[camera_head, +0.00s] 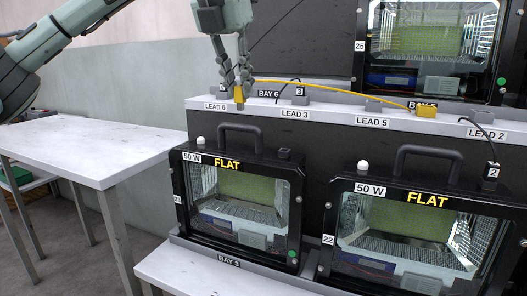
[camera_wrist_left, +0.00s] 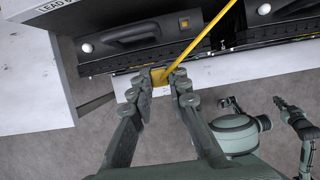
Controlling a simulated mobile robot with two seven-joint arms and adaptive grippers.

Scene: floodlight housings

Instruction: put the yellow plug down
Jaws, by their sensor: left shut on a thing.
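My left gripper (camera_head: 238,84) reaches down from the top in the head view and is shut on the yellow plug (camera_head: 239,95). The plug is upright at the front edge of the white ledge (camera_head: 340,114), between the LEAD 6 and LEAD 3 labels. A small grey part shows below it; I cannot tell whether the plug touches the ledge. Its yellow cable (camera_head: 335,87) arches right to a yellow block (camera_head: 426,111) on the ledge.
Grey blocks, one tagged 3 (camera_head: 300,95), stand along the ledge. Two floodlight housings marked FLAT, 23 (camera_head: 240,200) and 22 (camera_head: 410,225), stand below, with another housing (camera_head: 430,45) above. A white table (camera_head: 80,145) at the left is bare.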

